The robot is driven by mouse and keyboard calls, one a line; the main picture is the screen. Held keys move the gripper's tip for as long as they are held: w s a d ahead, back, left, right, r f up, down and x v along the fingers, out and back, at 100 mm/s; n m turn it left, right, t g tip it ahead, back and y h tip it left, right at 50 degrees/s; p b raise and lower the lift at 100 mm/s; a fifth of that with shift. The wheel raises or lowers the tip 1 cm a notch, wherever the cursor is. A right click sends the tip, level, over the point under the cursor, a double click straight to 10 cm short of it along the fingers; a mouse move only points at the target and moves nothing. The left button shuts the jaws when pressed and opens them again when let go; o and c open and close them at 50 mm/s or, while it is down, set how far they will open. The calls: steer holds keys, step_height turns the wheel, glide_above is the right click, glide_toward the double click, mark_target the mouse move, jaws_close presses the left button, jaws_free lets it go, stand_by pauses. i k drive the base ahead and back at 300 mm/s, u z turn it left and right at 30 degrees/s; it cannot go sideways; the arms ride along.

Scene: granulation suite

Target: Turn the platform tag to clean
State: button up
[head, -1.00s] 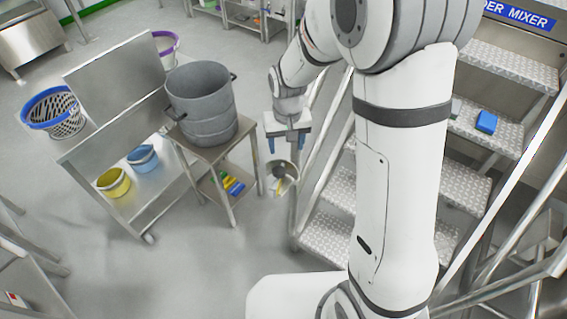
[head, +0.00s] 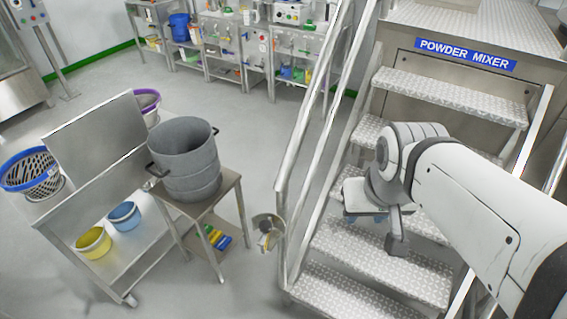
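The metal platform (head: 440,22) at the upper right has a blue sign reading POWDER MIXER (head: 465,53) on its front, above tread-plate steps (head: 450,92). I cannot make out a clean-status tag on the platform or its rails. My gripper (head: 365,218) is in front of the middle steps, seen from behind and above. Bluish finger parts show under its pale body, but the gap between them is hidden. I see nothing held in it. My arm comes in from the right and covers part of the steps.
Stair handrails (head: 312,100) rise left of my gripper. A grey drum (head: 190,160) stands on a small metal table (head: 222,188), beside a trolley (head: 88,222) with yellow and blue buckets. A small bin (head: 268,222) stands by the rail.

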mark_target(265, 226)
steer(key=z, duration=0.5)
steer(key=k, duration=1.75)
steer(key=u, duration=0.55)
steer(key=i, duration=1)
steer(key=u, duration=0.1)
